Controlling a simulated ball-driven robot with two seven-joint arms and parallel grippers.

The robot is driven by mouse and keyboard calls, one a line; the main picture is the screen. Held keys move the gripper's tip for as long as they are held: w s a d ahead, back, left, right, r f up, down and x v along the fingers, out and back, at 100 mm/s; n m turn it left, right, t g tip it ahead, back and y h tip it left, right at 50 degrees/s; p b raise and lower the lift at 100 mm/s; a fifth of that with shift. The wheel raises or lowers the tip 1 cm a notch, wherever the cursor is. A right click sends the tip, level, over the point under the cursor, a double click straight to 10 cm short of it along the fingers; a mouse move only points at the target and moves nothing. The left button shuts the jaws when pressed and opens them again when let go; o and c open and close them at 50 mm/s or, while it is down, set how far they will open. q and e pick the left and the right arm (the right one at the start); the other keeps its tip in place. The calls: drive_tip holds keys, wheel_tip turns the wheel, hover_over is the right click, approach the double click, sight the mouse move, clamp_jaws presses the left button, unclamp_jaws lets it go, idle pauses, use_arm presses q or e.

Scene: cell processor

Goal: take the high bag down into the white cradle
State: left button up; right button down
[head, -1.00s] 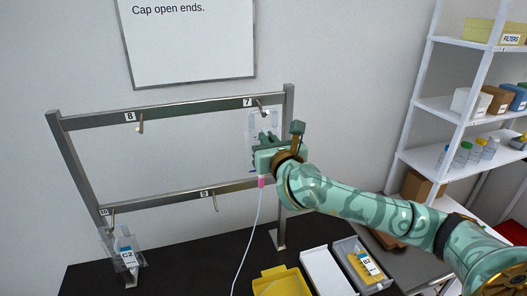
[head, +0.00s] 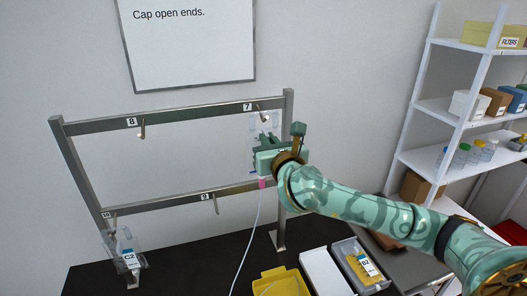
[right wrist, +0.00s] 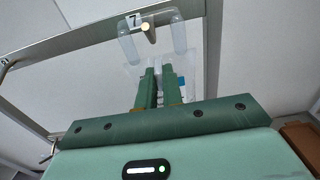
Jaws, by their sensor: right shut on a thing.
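The high bag (head: 254,129) is clear and at hook 7, on the rack's top rail at right. Its pink port (head: 262,183) and thin tube hang below. My right gripper (head: 267,139) is shut on the bag. The right wrist view shows the fingers (right wrist: 160,78) on the bag below the hook, with its clear upper arms (right wrist: 180,36) either side of the hook tip. I cannot tell whether the bag is still on the hook. The white cradle (head: 326,272) stands on the dark bench, below right of the rack, and looks empty. My left gripper is out of view.
The metal rack (head: 190,110) has empty hooks 8 and 9. A bag marked C2 (head: 128,256) hangs at lower left. A yellow tray (head: 275,283) and a grey tray (head: 345,253) with bag B2 flank the cradle. Shelves (head: 455,110) stand at right.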

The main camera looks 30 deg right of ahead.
drive_tip(key=shift+s+a+r+p, duration=0.1)
drive_tip(key=shift+s+r+p, duration=0.55)
drive_tip(key=shift+p, duration=0.25)
drive_tip(key=shift+s, duration=0.1)
drive_tip(key=shift+a, duration=0.1)
drive_tip(key=shift+p+v, duration=0.5)
drive_tip(key=shift+v, duration=0.75)
drive_tip(key=shift+r, duration=0.15)
